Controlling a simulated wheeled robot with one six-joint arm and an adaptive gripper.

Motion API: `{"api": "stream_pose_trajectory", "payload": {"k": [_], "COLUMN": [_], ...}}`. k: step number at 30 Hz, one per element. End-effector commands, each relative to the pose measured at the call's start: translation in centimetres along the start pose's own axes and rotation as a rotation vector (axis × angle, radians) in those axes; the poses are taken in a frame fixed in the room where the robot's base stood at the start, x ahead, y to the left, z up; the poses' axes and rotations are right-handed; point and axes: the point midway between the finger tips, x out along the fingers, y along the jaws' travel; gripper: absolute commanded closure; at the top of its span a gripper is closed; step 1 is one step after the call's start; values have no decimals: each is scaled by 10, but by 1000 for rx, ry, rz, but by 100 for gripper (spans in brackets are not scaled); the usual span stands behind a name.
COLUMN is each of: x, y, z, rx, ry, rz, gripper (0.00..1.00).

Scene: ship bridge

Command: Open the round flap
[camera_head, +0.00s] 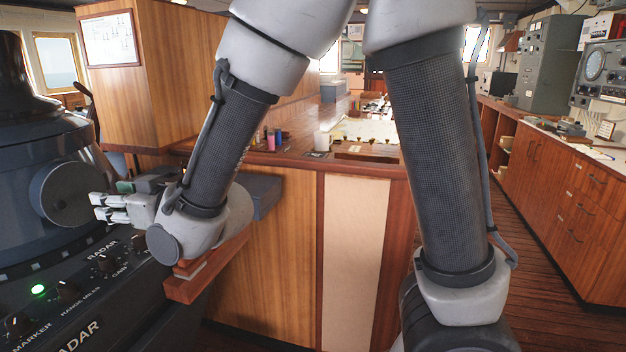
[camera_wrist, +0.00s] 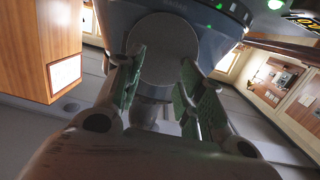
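The round flap (camera_head: 66,193) is a dark grey disc on the side of the dark radar housing (camera_head: 25,205), at the left of the head view. It lies flat against the housing, as far as I can see. My gripper (camera_head: 97,206) is just right of the flap and points at its lower right part. In the wrist view the flap (camera_wrist: 165,48) is straight ahead, beyond the fingertips. My gripper (camera_wrist: 163,66) has its green-padded fingers spread apart with nothing seen gripped between them. I cannot tell whether a fingertip touches the flap.
The radar control panel (camera_head: 85,280), with knobs and a lit green lamp (camera_head: 38,289), slopes below my gripper. A wooden cabinet (camera_head: 150,75) stands behind. A wooden counter (camera_head: 285,235) stands to the right, with open wooden floor (camera_head: 560,290) beyond it.

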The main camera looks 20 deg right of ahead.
Motion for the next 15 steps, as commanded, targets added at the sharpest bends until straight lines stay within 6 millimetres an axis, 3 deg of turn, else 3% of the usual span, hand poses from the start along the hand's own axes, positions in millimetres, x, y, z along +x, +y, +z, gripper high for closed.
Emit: {"api": "stream_pose_trajectory", "payload": {"k": [15], "x": [-43], "y": [85], "z": [-3], "rx": [44], "ry": [-188], "rz": [114], "gripper": [62]}}
